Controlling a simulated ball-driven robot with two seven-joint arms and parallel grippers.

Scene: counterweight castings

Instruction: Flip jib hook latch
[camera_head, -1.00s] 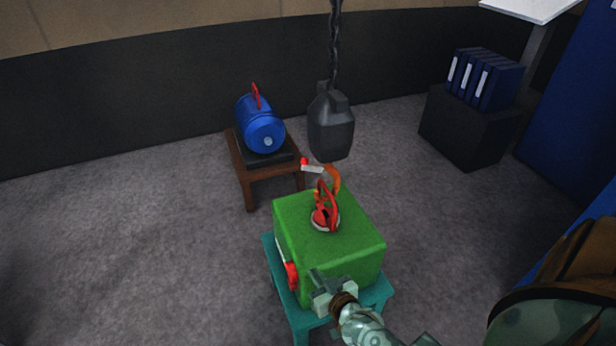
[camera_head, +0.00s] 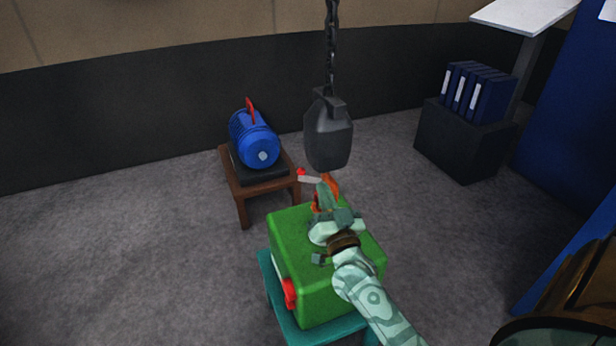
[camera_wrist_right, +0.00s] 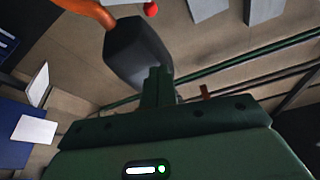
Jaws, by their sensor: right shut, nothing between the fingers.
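In the head view, a dark grey hook block (camera_head: 328,135) hangs on a chain (camera_head: 331,45). An orange hook (camera_head: 335,186) shows below it, partly hidden by my right gripper. A pale latch lever (camera_head: 310,179) with a red knob (camera_head: 301,172) sticks out to the left of the hook. My right gripper (camera_head: 324,190) is shut and empty, over the casting's top and close by the hook; contact cannot be told. In the wrist view, the shut fingers (camera_wrist_right: 158,85) stand in front of the block (camera_wrist_right: 137,52), with the orange hook (camera_wrist_right: 90,11) and red knob (camera_wrist_right: 151,9) above.
A green casting (camera_head: 290,245) with a red side part (camera_head: 289,293) sits on a teal stand (camera_head: 325,335) below my gripper; its top fitting is hidden. A blue cylinder (camera_head: 253,140) rests on a brown table (camera_head: 240,190). Binders (camera_head: 475,92) stand on a dark box (camera_head: 455,145). Left floor is clear.

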